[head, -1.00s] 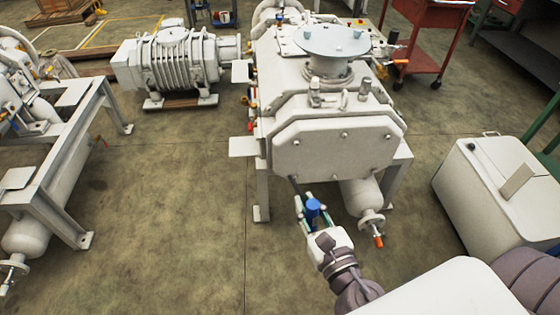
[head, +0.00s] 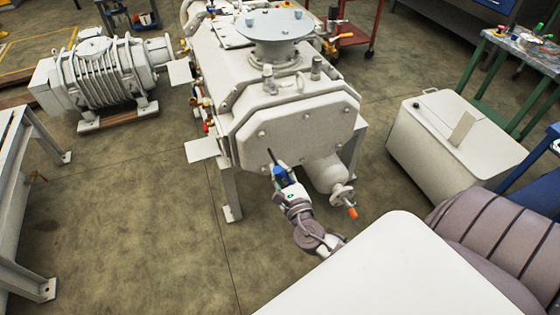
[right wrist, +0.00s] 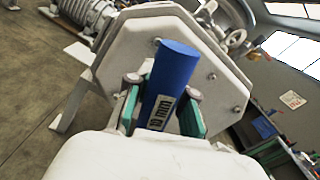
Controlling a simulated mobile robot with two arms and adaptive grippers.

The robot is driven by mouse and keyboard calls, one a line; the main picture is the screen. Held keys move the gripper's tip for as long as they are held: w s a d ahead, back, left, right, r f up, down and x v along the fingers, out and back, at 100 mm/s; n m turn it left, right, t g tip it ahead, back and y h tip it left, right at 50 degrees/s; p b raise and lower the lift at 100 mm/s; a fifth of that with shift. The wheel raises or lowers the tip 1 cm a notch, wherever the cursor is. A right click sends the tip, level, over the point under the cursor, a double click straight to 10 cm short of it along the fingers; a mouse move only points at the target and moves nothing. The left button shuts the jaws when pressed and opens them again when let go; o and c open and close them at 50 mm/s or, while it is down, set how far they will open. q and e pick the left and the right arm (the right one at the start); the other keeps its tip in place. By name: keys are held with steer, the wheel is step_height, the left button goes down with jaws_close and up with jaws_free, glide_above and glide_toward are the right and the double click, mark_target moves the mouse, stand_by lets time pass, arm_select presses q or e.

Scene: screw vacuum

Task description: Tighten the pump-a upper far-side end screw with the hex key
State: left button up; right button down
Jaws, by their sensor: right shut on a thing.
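My right gripper (head: 281,172) is shut on the blue handle of the hex key (head: 279,174). The key's thin dark shaft points up in front of the lower part of the pump's pale octagonal end plate (head: 310,125). Several screws sit around this plate; an upper one (head: 262,133) shows clear of the shaft. In the right wrist view, the blue handle (right wrist: 172,75) stands between the two green-padded fingers (right wrist: 160,103), with the end plate (right wrist: 135,45) behind it. The handle hides the shaft and tip there. I cannot tell whether the shaft touches the plate. My left gripper is out of view.
A cylinder with an orange-handled valve (head: 341,192) hangs under the pump, right of my gripper. A white cabinet (head: 455,135) stands at the right and a ribbed pump unit (head: 100,75) at the left. The floor (head: 150,220) at front left is clear.

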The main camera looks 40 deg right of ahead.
mark_target(272, 154)
steer(key=shift+w+d, duration=0.15)
steer(key=shift+w, duration=0.3)
steer(key=shift+x, duration=1)
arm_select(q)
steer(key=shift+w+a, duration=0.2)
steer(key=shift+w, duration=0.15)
arm_select(e)
steer(key=shift+x, duration=1.25)
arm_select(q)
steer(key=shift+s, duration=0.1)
arm_select(e)
steer(key=shift+w, duration=0.3)
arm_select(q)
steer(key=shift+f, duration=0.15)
arm_select(e)
steer(key=shift+m, duration=0.3)
